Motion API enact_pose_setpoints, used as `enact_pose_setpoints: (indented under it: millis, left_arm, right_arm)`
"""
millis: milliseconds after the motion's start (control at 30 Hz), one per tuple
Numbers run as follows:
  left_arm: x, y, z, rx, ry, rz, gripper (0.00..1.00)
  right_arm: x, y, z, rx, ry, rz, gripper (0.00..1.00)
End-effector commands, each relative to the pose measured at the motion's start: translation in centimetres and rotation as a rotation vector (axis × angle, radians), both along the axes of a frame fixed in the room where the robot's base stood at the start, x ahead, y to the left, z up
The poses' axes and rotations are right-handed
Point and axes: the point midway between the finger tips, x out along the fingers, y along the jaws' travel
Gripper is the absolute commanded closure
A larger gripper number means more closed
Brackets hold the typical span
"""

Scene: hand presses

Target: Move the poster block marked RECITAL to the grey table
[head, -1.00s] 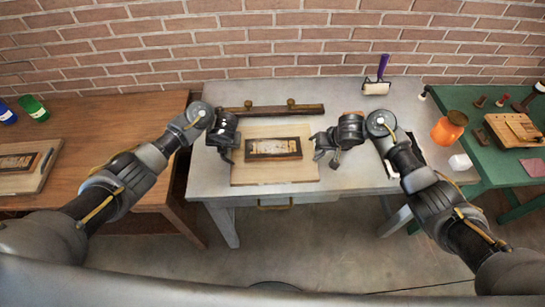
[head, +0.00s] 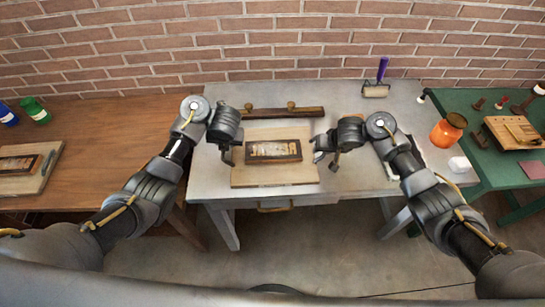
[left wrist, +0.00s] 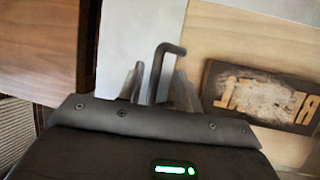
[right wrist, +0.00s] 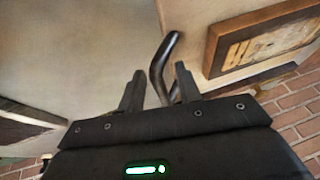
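A dark-framed poster block (head: 274,150) lies flat on a pale wooden board (head: 275,180) on the grey table (head: 345,105). In the left wrist view the block (left wrist: 262,95) shows the letters RE and an L, with glare over the middle. A dark bent handle (left wrist: 158,72) stands at the board's left edge, between the fingers of my left gripper (left wrist: 158,85). A like handle (right wrist: 160,65) at the right edge lies between the fingers of my right gripper (right wrist: 158,85). Both grippers look open, with gaps beside the handles; contact cannot be told.
Another board (head: 20,185) with a block (head: 18,164) lies on the brown table (head: 105,130) at left. A wooden bar with knobs (head: 270,112) lies behind the middle board. A purple-handled roller (head: 376,92) is at the back.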

Motion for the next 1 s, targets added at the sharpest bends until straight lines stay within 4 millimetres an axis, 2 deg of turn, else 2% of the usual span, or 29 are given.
enact_pose_setpoints:
  millis: [67,200,300,600,867,1000]
  left_arm:
    - [-0.3,-0.5,0.6,-0.008,-0.003,-0.001,0.66]
    - [-1.0,-0.1,1.2,-0.003,0.012,0.011,0.66]
    - [-1.3,-0.6,2.5,-0.006,0.005,0.008,0.66]
    - [-2.5,-0.8,5.1,0.005,0.010,0.011,0.66]
    - [-2.8,-0.9,5.7,0.004,0.012,0.010,0.66]
    - [-2.8,-0.9,5.7,0.004,0.012,0.010,0.66]
  right_arm:
    - [0.0,0.0,0.0,0.000,0.000,0.000,0.66]
    - [0.0,0.0,0.0,0.000,0.000,0.000,0.66]
    - [0.0,0.0,0.0,0.000,0.000,0.000,0.66]
    - [0.0,0.0,0.0,0.000,0.000,0.000,0.66]
    - [0.0,0.0,0.0,0.000,0.000,0.000,0.66]
    - [-0.2,-0.1,0.6,0.001,0.000,0.003,0.66]
